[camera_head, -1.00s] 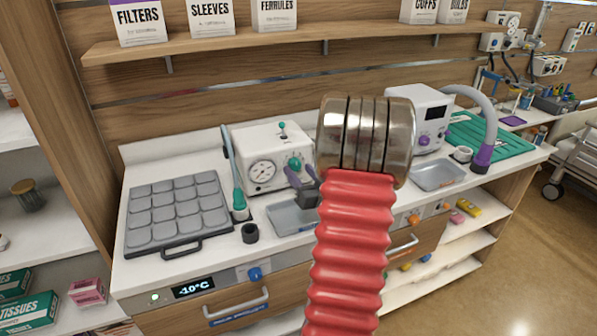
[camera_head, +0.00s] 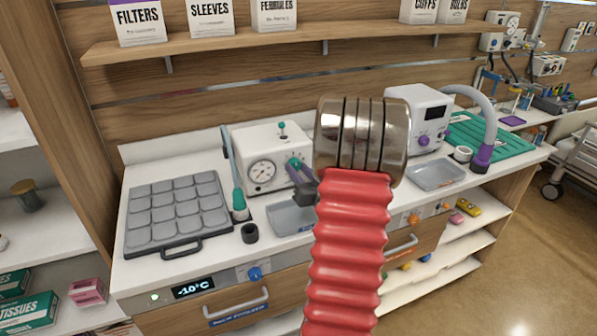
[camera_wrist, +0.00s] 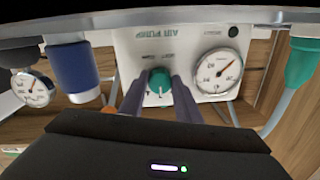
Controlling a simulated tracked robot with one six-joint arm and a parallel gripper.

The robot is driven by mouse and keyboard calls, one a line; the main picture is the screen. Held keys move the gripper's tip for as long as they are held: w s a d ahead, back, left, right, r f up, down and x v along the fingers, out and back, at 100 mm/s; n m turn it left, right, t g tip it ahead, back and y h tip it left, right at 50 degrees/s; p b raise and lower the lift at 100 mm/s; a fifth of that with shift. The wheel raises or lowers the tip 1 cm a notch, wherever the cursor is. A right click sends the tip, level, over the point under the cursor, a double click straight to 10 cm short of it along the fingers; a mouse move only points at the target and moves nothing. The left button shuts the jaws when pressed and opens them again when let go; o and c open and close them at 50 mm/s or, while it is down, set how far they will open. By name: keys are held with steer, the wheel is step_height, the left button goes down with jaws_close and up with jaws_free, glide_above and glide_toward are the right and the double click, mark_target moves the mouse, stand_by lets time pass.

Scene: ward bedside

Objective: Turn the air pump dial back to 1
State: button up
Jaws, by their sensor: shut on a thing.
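The air pump (camera_head: 262,143) is a white box on the counter with a round gauge (camera_head: 262,173) and a green lever on top. Its green dial (camera_wrist: 160,84) shows in the wrist view between the purple fingers of my gripper (camera_wrist: 159,82). One finger lies on each side of the dial, shut on it. A pale pointer mark shows on the dial; the scale marks around it are too small to read.
A teal-handled tool (camera_head: 239,203) stands just left of the pump. A grey tray (camera_head: 290,218) lies in front, partly behind my arm.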

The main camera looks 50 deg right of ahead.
steer(key=shift+n, duration=0.3)
steer(key=shift+c, duration=0.2)
steer(key=n, duration=0.3)
steer(key=shift+n, duration=0.4)
steer(key=n, duration=0.3)
steer(key=shift+r+n, duration=0.1)
steer(key=shift+n, duration=0.2)
steer(key=n, duration=0.4)
steer(key=shift+g, duration=0.4)
steer(key=shift+n, duration=1.7)
steer(key=shift+a, duration=0.1)
steer(key=o, duration=1.1)
steer(key=shift+c, duration=0.2)
steer(key=shift+s+r, duration=0.1)
